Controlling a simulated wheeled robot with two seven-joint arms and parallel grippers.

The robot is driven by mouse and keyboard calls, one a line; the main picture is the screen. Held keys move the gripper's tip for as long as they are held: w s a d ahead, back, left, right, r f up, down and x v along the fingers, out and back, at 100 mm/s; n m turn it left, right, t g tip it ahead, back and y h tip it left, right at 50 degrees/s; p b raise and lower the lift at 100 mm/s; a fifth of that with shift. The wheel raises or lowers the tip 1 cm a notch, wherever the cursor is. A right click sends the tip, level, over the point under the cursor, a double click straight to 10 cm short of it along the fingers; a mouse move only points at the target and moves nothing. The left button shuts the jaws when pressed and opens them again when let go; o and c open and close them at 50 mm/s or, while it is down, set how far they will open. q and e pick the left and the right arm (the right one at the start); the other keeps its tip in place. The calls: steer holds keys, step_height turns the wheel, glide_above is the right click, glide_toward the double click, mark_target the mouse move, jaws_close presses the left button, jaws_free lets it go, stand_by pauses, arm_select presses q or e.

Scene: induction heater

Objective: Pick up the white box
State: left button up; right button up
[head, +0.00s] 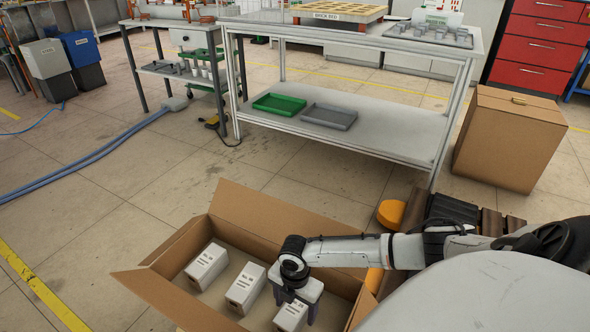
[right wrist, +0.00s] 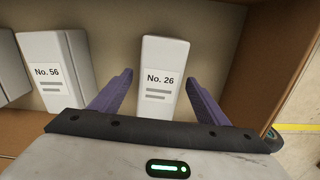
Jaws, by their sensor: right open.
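Several white boxes with printed labels stand in an open cardboard carton (head: 262,205) at the lower middle of the head view. One white box (head: 207,264) is at the left, another white box (head: 245,286) is in the middle, and a third (head: 290,316) is under my right gripper (head: 297,305). In the right wrist view this third box, labelled No. 26 (right wrist: 163,60), lies between the two open purple fingers (right wrist: 157,97). Gaps show on both sides of it. The box labelled No. 56 (right wrist: 56,72) is to its left. My left gripper is not in view.
The carton's raised flaps and walls surround the boxes. A white workbench (head: 400,146) with a green tray (head: 279,104) and a grey tray (head: 329,117) on its lower shelf stands behind. A closed cardboard box (head: 508,140) is at the right. Floor is clear left of the carton.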

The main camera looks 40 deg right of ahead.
steer(key=shift+f, duration=0.95)
steer(key=shift+c, duration=0.5)
steer(key=shift+w+r, duration=0.1)
steer(key=shift+r, duration=0.05)
steer(key=c, duration=1.3)
